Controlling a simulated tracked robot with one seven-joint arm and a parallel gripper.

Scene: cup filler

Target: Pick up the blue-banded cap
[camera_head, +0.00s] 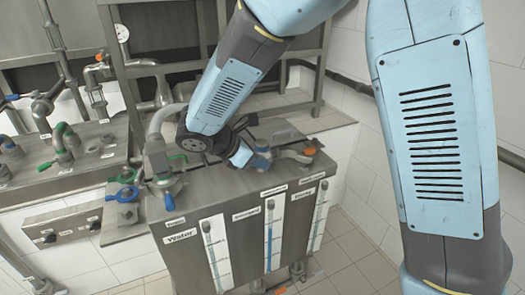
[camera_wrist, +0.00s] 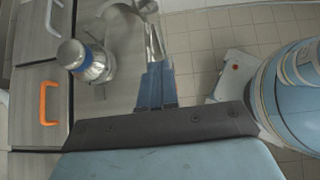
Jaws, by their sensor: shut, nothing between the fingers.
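The blue-banded cap (camera_head: 262,158) sits on the top of the grey metal cabinet (camera_head: 215,202), just right of my gripper (camera_head: 241,155) in the head view. In the wrist view, a silver cylinder with blue on it (camera_wrist: 92,62) stands left of my gripper (camera_wrist: 154,48) and looks like the same cap. My gripper's blue fingers are together, with nothing between them, and are apart from the cap in the wrist view. In the head view, my wrist hides part of the cabinet top and most of the fingers.
A fitting with an orange part (camera_head: 309,151) is right of the cap. A pipe with a blue valve (camera_head: 128,194) stands at the cabinet's left. An orange handle (camera_wrist: 44,103) is on a grey panel in the wrist view. Tiled floor (camera_head: 352,262) is clear on the right.

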